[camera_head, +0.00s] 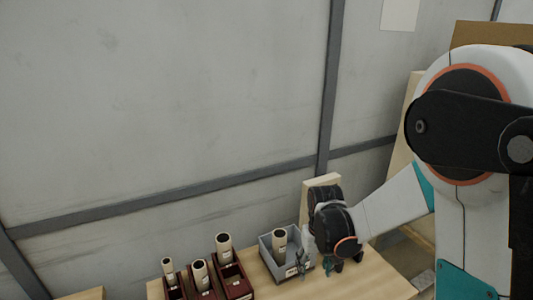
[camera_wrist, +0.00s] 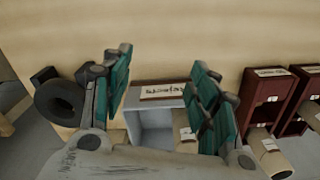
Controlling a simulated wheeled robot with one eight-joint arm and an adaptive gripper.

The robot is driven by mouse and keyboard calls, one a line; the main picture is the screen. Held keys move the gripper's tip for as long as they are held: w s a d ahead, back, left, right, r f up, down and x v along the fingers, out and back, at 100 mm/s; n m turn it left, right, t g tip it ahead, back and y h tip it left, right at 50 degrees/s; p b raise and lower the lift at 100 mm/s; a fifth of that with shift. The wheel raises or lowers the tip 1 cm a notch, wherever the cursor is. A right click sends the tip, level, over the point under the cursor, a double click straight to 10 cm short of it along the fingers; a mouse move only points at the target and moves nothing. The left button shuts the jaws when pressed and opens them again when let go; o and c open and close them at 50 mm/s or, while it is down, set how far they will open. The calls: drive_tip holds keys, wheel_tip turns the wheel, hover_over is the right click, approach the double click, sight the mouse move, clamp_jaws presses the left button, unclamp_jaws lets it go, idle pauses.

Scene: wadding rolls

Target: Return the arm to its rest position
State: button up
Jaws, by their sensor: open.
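My arm reaches down from the right in the head view, over the right part of the table. My gripper (camera_wrist: 165,92) is open, with its teal fingers spread apart and nothing between them. In the wrist view the fingers frame a grey bin (camera_wrist: 150,123) with a white label. In the head view the grey bin (camera_head: 269,256) is just left of the gripper. A pale wadding roll (camera_head: 279,241) stands in it, tilted slightly. The roll partly shows in the wrist view (camera_wrist: 183,128), behind a finger. Whether the gripper touches the bin is unclear.
Red bins (camera_head: 240,287) holding pale rolls (camera_head: 223,246) stand left of the grey bin. The wooden table (camera_head: 375,282) is bare at right. A grey wall (camera_head: 170,90) rises behind. A dark ring-shaped thing (camera_wrist: 58,103) shows at left in the wrist view.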

drive_tip(key=s+d+r+t, duration=0.2)
drive_tip(key=s+r+t, duration=0.5)
drive_tip(key=s+r, duration=1)
drive_tip(key=shift+r+m, duration=0.3)
drive_tip(key=shift+r, duration=0.95)
drive_tip(key=shift+s, duration=0.1)
